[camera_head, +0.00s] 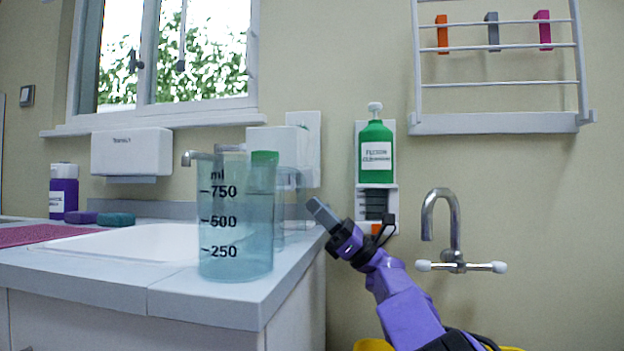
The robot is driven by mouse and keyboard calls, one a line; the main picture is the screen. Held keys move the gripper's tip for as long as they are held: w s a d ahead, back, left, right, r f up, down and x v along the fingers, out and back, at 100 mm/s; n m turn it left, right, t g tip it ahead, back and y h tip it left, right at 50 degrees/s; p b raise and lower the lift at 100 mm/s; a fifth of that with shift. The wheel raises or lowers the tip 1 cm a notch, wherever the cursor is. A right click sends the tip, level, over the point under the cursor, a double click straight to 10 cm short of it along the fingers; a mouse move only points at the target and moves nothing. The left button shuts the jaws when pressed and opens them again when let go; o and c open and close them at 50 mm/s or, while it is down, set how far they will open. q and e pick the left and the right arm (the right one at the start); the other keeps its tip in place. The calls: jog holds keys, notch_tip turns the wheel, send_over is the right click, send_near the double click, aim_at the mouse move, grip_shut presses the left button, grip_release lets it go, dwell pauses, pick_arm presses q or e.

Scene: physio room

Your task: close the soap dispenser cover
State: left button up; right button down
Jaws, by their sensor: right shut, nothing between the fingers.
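A white wall-mounted unit (308,145) hangs behind the counter, with a white box-like part (275,139) standing out to its left. It looks like the soap dispenser with its cover, but the clear beaker hides its lower part and I cannot tell how far the cover is open. My right gripper (320,213), on a purple arm from the lower right, is shut and empty. In the picture it is below and right of the white unit, beside the counter's right edge, apart from the cover. My left gripper is not in view.
A large clear measuring beaker (236,225) stands on the counter (110,275) near its right end. A wall bracket holds a green pump bottle (376,152). A tap (452,235) is right of my arm. A white rack (500,122) hangs above.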

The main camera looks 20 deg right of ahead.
jog(key=r, duration=0.2)
jog(key=a+r, duration=0.1)
jog(key=r, duration=0.2)
jog(key=shift+w+a+r+p, duration=0.15)
jog(key=shift+w+a+p, duration=0.05)
jog(key=shift+p, duration=0.2)
jog(key=shift+d+t, duration=0.1)
jog(key=shift+t, duration=0.2)
jog(key=shift+r+m, duration=0.15)
jog(key=shift+m, duration=0.15)
